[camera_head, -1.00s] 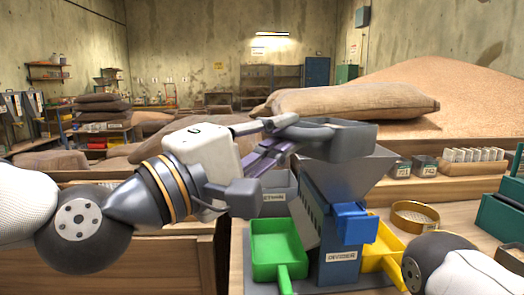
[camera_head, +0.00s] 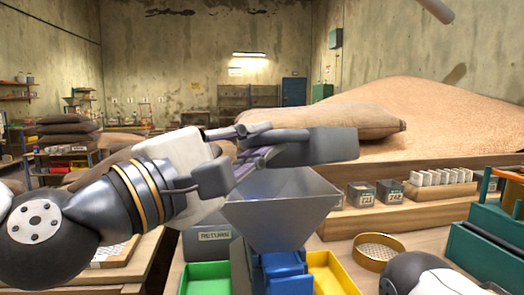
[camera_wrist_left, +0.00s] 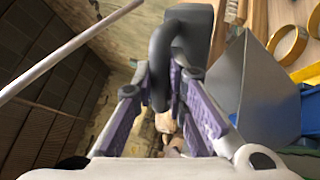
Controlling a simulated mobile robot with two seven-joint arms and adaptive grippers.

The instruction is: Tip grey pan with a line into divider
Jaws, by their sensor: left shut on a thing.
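The grey pan (camera_head: 318,148) is held up by my left gripper (camera_head: 254,146), which is shut on its handle. The pan is above the grey hopper of the divider (camera_head: 284,212), apart from it. I see its outer side, not its inside; its line is not visible and I cannot tell its exact tilt. In the left wrist view the pan (camera_wrist_left: 194,28) is at the top, its dark handle between the purple fingers of my left gripper (camera_wrist_left: 168,85), and the hopper (camera_wrist_left: 257,98) is to the right. My right gripper is out of view.
A green pan (camera_head: 205,277) and a yellow pan (camera_head: 330,272) flank a blue part (camera_head: 284,270) below the hopper. A grey bin labelled return (camera_head: 207,243) stands left. A brass sieve (camera_head: 378,251) and small labelled boxes (camera_head: 361,194) are right. A sack (camera_head: 330,121) lies behind.

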